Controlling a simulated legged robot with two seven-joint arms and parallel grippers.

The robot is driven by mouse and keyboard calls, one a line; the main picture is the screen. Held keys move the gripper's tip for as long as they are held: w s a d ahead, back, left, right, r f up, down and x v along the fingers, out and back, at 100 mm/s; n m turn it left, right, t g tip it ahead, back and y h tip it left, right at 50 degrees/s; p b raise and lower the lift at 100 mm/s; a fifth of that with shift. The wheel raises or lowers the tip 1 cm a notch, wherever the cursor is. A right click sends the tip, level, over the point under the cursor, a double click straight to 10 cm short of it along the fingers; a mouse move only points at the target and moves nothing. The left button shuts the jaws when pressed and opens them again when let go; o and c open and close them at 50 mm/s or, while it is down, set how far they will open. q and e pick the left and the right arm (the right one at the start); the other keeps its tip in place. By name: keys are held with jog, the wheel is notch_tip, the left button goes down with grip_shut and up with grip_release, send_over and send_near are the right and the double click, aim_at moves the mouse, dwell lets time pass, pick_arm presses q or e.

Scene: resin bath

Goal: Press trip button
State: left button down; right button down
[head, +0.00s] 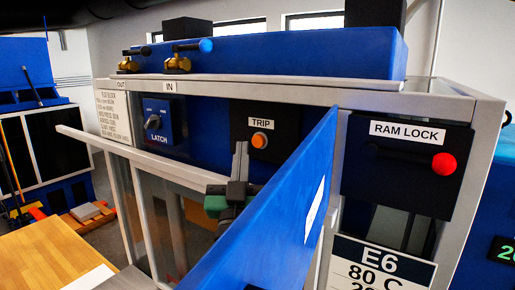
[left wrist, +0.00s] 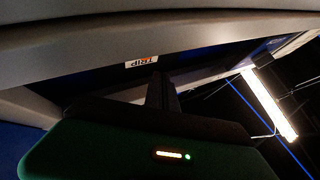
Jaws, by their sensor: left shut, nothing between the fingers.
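The orange round trip button (head: 259,140) sits on a black panel under a white TRIP label (head: 261,122) on the machine front. My left gripper (head: 241,150) is shut and empty, its fingers pointing up, with the tips just left of the button in the head view. Whether they touch the panel cannot be told. My right gripper is out of view.
A blue slanted panel (head: 270,215) stands close in front, right of my left gripper. A pale bar (head: 130,153) crosses at left. The LATCH switch (head: 153,122) is left of the button; the red RAM LOCK knob (head: 444,164) is right. Brass valves (head: 178,63) stand above.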

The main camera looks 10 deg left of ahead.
pick_arm(q)
jog(key=s, duration=0.1)
jog(key=s+a+b, duration=0.1)
jog(key=s, duration=0.1)
jog(key=shift+w, duration=0.15)
